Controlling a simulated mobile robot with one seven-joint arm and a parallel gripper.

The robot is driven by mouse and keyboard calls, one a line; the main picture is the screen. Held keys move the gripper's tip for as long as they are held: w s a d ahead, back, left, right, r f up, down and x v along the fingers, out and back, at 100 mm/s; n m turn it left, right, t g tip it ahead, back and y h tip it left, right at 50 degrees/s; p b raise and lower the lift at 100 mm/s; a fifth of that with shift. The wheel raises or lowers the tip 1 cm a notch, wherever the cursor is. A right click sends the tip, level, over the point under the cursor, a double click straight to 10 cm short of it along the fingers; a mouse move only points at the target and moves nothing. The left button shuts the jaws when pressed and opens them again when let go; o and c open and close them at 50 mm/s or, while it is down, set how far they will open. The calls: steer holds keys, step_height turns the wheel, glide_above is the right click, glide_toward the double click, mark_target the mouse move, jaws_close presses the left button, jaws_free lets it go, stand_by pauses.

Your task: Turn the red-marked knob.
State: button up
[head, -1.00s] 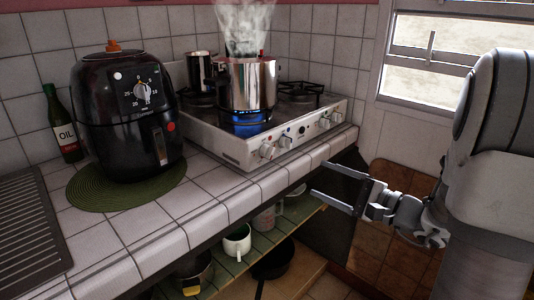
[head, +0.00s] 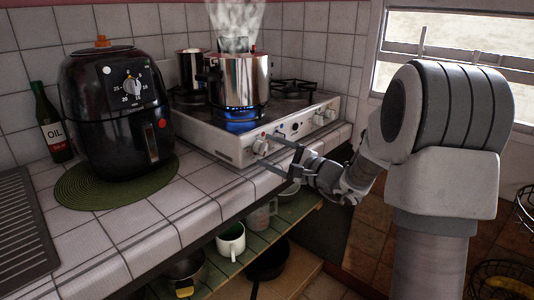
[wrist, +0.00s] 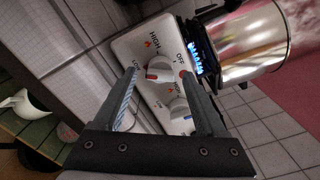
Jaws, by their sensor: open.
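The red-marked knob (wrist: 158,69) is pale grey with a red mark on its edge. It sits on the stove's front panel beside printed OFF, HIGH and LOW labels. In the wrist view it appears between the fingertips of my gripper (wrist: 159,73), which is open. I cannot tell whether either finger touches it. In the head view my gripper (head: 264,153) is at the left end of the stove's front panel, by the leftmost knob (head: 260,146). A blue-marked knob (wrist: 179,107) is close beside the red-marked one, between the fingers in the wrist picture.
A steaming pot (head: 240,80) stands on a lit blue burner above the panel. A black air fryer (head: 115,115) is to the left on a green mat (head: 75,190). Below the counter edge, a shelf holds a white mug (head: 231,240) and pans.

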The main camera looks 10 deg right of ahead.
steer(key=shift+w+a, duration=0.35)
steer(key=shift+w, duration=0.15)
jaws_close()
